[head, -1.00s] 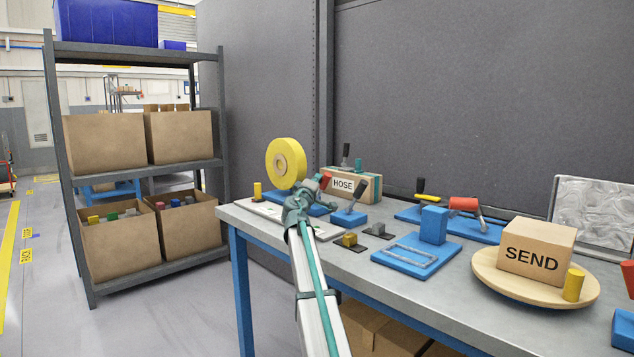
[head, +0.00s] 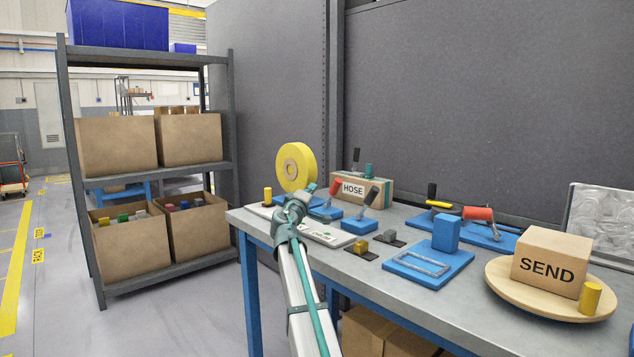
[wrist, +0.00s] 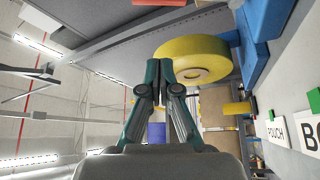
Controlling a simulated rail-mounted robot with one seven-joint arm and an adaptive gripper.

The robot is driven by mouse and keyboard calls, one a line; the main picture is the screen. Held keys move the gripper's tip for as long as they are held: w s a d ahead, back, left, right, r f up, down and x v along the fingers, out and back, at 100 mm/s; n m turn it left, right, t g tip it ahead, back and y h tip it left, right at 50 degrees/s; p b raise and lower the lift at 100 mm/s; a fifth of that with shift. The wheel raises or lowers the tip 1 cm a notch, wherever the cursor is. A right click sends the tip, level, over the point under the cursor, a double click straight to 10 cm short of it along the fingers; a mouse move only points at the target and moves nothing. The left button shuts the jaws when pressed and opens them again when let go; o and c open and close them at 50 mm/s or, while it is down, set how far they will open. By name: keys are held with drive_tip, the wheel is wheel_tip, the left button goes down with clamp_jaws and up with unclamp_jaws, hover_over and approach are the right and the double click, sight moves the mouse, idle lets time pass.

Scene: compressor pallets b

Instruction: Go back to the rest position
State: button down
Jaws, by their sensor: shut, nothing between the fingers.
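My gripper (head: 308,190) is at the left end of the workbench in the head view, in front of the yellow wheel (head: 296,167). In the wrist view my gripper (wrist: 160,66) has its two dark green fingers together at the tips, with nothing between them. The yellow wheel (wrist: 194,61) shows just beyond and to the right of the fingertips there. The gripper looks apart from the wheel, though the exact gap is hard to judge.
The workbench (head: 395,271) holds a HOSE box (head: 353,189), blue lever fixtures, a blue block (head: 446,232) and a SEND box (head: 550,262) on a round wooden board (head: 497,281). A shelf rack (head: 150,60) with cartons stands left. The floor between is clear.

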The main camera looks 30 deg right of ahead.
drive_tip(key=shift+v, duration=1.05)
drive_tip(key=shift+w, duration=0.1)
